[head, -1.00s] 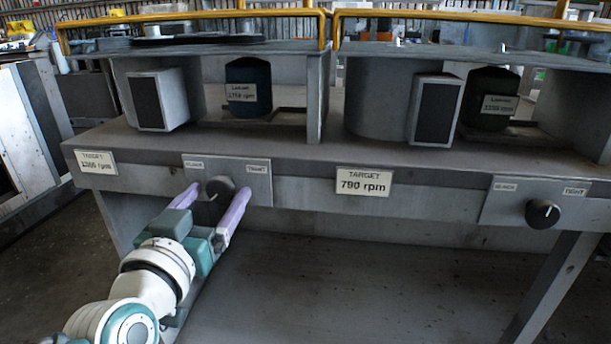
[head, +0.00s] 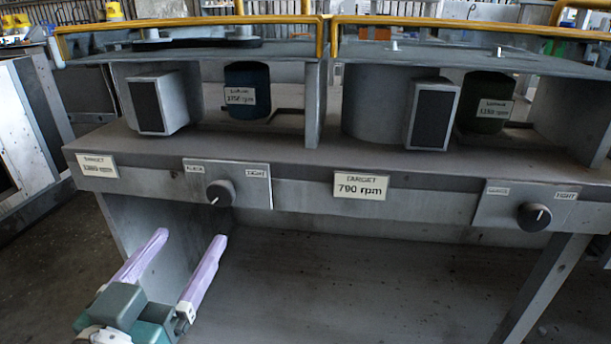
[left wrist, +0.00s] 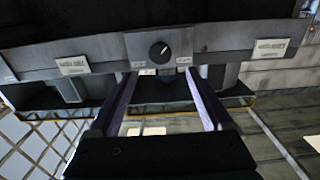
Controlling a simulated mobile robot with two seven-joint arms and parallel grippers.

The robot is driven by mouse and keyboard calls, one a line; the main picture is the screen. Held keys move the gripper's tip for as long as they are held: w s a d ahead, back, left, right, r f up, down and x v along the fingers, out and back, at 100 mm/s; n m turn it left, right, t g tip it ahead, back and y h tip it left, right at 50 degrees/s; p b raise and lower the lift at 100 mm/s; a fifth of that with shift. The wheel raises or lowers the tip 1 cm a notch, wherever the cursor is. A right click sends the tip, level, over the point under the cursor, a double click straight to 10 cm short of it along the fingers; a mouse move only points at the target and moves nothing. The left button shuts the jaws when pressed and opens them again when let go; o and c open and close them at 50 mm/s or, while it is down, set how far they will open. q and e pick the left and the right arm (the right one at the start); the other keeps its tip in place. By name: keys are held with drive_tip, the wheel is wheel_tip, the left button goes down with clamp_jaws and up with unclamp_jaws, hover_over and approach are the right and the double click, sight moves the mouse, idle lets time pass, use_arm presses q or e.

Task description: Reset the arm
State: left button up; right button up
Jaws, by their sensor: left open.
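My left gripper (head: 190,252) is open and empty, its two purple fingers apart, in the lower left of the head view. It is below and in front of the left dark knob (head: 220,193), not touching it. The knob sits on a grey plate on the bench's front edge, and it also shows in the left wrist view (left wrist: 159,50) beyond the fingers. In that view the purple fingers (left wrist: 160,95) point towards the bench front with a wide gap between them. My right gripper is not in view.
A second dark knob (head: 534,217) is at the right of the bench front (head: 300,199). A "790 rpm" target label (head: 360,186) is between the knobs. Blower housings, dark motors and yellow rails (head: 190,22) stand above. The space under the bench is clear.

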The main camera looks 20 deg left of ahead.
use_arm(q)
drive_tip(key=s+d+r+m+g+h+p, duration=0.35)
drive_tip(key=d+r+g+h+p, duration=0.35)
drive_tip(key=r+p, duration=0.5)
drive_tip(key=s+r+m+g+y+p, duration=0.1)
drive_tip(key=s+r+g+y+p, duration=0.2)
drive_tip(key=s+r+g+p, duration=0.65)
drive_tip(key=s+r+t+p, duration=0.2)
drive_tip(key=s+r+p, duration=0.1)
drive_tip(key=r+p, duration=3.4)
drive_tip(key=shift+s+d+r+p, duration=0.15)
drive_tip(key=shift+s+d+p, duration=0.05)
drive_tip(key=shift+p, duration=0.85)
drive_tip(key=shift+t, duration=0.25)
